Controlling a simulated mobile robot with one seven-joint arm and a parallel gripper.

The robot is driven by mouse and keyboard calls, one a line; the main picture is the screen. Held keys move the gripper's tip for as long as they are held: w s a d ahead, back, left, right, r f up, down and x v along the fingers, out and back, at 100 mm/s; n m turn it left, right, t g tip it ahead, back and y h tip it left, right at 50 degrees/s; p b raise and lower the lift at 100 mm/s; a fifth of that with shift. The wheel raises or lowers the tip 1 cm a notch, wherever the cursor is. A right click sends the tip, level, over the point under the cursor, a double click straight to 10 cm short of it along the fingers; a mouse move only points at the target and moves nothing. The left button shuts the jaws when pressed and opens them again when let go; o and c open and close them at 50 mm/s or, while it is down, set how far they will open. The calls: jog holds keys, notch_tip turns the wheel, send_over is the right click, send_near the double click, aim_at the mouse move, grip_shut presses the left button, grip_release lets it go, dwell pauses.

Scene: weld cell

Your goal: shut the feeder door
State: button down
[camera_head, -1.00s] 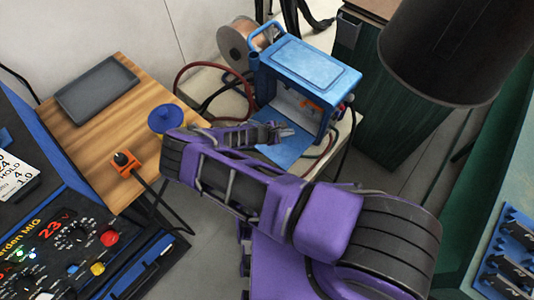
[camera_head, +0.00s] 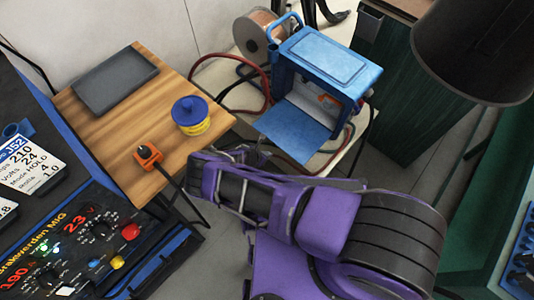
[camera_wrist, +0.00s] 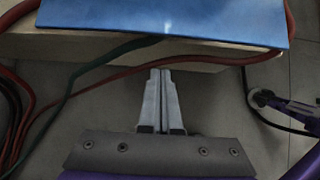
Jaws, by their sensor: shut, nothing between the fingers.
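The blue wire feeder (camera_head: 325,70) stands on a pale bench. Its door (camera_head: 293,132) hangs open, folded down and out in front of the opening. In the wrist view the door (camera_wrist: 165,18) spans the top of the picture, with its front edge above the bench edge. My gripper (camera_wrist: 161,72) is shut and empty. Its fingertips point towards the door's edge, apart from it in the picture; the gap in depth cannot be told. In the head view my gripper is mostly hidden, low in front of the door.
Red and dark cables (camera_wrist: 90,68) run below the door near my fingers. A copper wire spool (camera_head: 260,38) stands behind the feeder. A wooden table (camera_head: 115,115) at left holds a grey tray, a blue-lidded yellow tin and an orange switch box. A dark cylinder (camera_head: 475,50) hangs at upper right.

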jog(key=b+x, duration=0.4)
jog(key=x, duration=0.3)
jog(key=shift+w+d+r+p, duration=0.15)
jog(key=shift+r+p, duration=0.1)
jog(key=shift+r, duration=0.35)
jog(key=shift+w+d+r+p, duration=0.1)
jog(key=shift+w+r+p, duration=0.1)
jog(key=shift+r, duration=0.45)
jog(key=shift+w+d+r+p, duration=0.15)
jog(key=shift+r+p, duration=0.1)
jog(key=shift+r, duration=0.35)
jog(key=shift+s, duration=0.1)
